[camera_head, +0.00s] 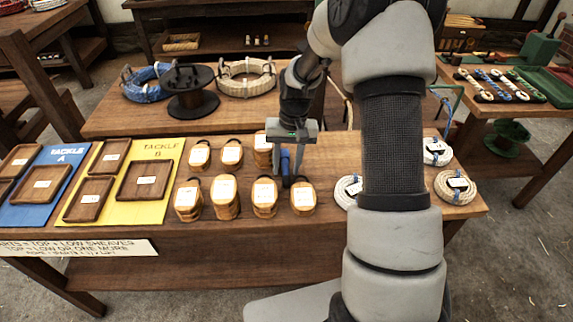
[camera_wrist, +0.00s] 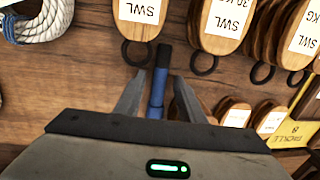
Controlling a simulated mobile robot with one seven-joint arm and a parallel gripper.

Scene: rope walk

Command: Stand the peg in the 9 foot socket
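A blue peg with a dark end (camera_wrist: 160,85) is between the two fingers of my gripper in the wrist view. Its blue part also shows in the head view (camera_head: 285,162). My gripper (camera_head: 286,172) is low over the middle of the front table, pointing down. Its fingers (camera_wrist: 161,80) stand apart on either side of the peg, with a gap showing beside it. I cannot tell whether the peg stands upright or lies on the wood. I cannot make out a socket marked 9 foot in either view; my arm hides part of the table.
Wooden blocks with white labels (camera_head: 224,190) crowd close around my gripper. Tackle boards (camera_head: 145,150) lie to the left. White rope coils (camera_head: 457,187) lie to the right. A dark spool (camera_head: 192,95) stands behind. Bare wood (camera_head: 325,150) shows right of the gripper.

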